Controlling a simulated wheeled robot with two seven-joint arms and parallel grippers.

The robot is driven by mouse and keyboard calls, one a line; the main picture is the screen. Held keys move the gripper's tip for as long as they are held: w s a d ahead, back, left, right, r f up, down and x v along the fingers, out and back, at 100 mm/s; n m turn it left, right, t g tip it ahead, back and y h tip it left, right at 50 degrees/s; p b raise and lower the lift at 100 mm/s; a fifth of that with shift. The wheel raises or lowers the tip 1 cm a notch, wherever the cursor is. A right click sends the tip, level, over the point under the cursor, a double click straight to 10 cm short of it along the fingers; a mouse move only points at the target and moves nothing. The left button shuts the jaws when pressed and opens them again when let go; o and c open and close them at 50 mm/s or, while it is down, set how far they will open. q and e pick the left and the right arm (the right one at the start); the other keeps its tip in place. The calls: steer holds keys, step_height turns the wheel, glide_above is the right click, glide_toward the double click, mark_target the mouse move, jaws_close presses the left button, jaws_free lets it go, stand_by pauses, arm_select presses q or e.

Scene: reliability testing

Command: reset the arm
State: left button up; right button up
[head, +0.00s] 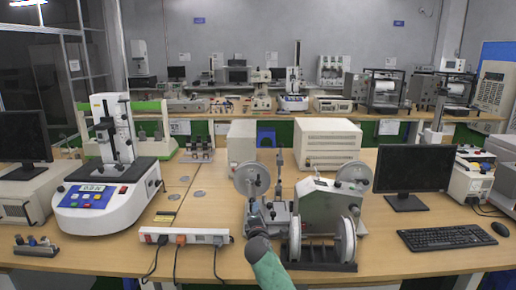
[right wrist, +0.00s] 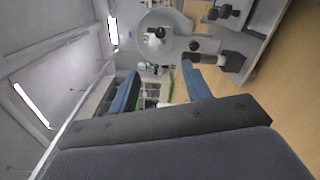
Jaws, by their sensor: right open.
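My right arm (head: 268,262) rises from the bottom middle of the head view, a green link with a dark joint at its top. Beyond the joint, the gripper overlaps a grey bench machine with white reels (head: 325,207) and is hard to separate from it. In the right wrist view my right gripper (right wrist: 160,88) shows two blue-padded fingers spread apart with nothing held between them. A white reel (right wrist: 165,35) and part of the machine show past the fingers. My left gripper is not in view.
A white tester with a blue panel (head: 108,190) stands at left, beside a power strip (head: 184,237). A monitor (head: 413,170), keyboard (head: 447,236) and mouse (head: 502,229) are at right. Beige boxes (head: 328,143) stand behind the machine. Bare wooden table (head: 195,205) lies left of my arm.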

steer(key=s+d+m+g+h, duration=0.1)
steer(key=s+d+m+g, duration=0.35)
steer(key=m, duration=0.85)
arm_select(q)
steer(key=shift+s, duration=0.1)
arm_select(e)
steer(key=s+d+f+m+g, duration=0.2)
steer(key=s+f, duration=1)
steer(key=s, duration=0.7)
steer(key=s+d+f+m+g+y, duration=0.1)
steer(key=s+d+f+g, duration=0.4)
steer(key=s+f, duration=0.8)
steer(key=s+d+f+m+g+y, duration=0.1)
steer(key=s+d+f+m+g, duration=0.2)
steer(key=s+f, duration=1)
steer(key=s+d+g, duration=0.1)
steer(key=s+g, duration=0.1)
steer(key=s, duration=0.9)
steer(key=shift+s+f+m, duration=0.25)
steer(key=shift+s+m, duration=0.05)
steer(key=shift+s, duration=0.05)
